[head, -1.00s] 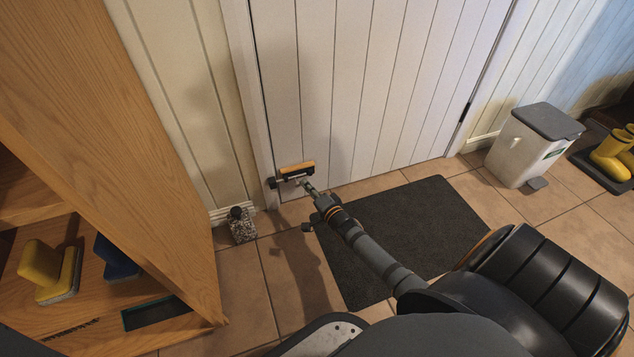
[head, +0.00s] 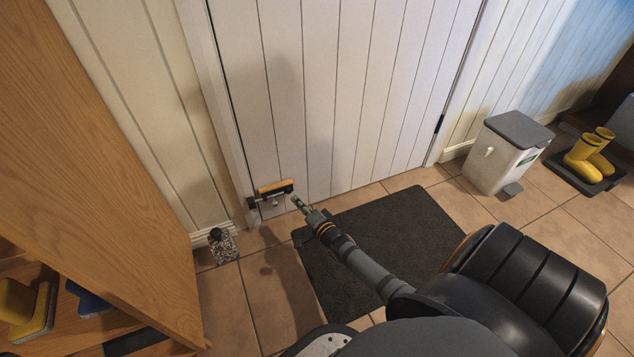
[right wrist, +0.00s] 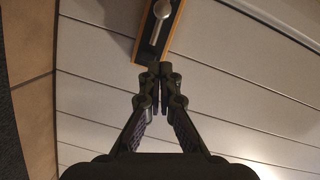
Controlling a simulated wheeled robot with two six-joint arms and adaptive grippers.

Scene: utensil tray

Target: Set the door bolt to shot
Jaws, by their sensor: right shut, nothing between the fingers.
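The door bolt (head: 274,188) is low on the white door (head: 335,90), near its left edge. It has an orange-brown backing and a dark body. A dark fitting (head: 251,202) sits at its left end, by the door frame. In the right wrist view a silver rod with a round knob (right wrist: 161,10) shows on the backing (right wrist: 174,28). My right gripper (head: 297,201) is shut and empty, just right of the bolt and apart from it. Its fingertips (right wrist: 157,84) meet below the bolt in the right wrist view. My left gripper is not in view.
A dark mat (head: 400,235) lies on the tiles before the door. A speckled block with a dark knob (head: 223,246) stands left of the door. A wooden shelf unit (head: 90,150) fills the left. A white bin (head: 503,153) and yellow boots (head: 588,155) stand right.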

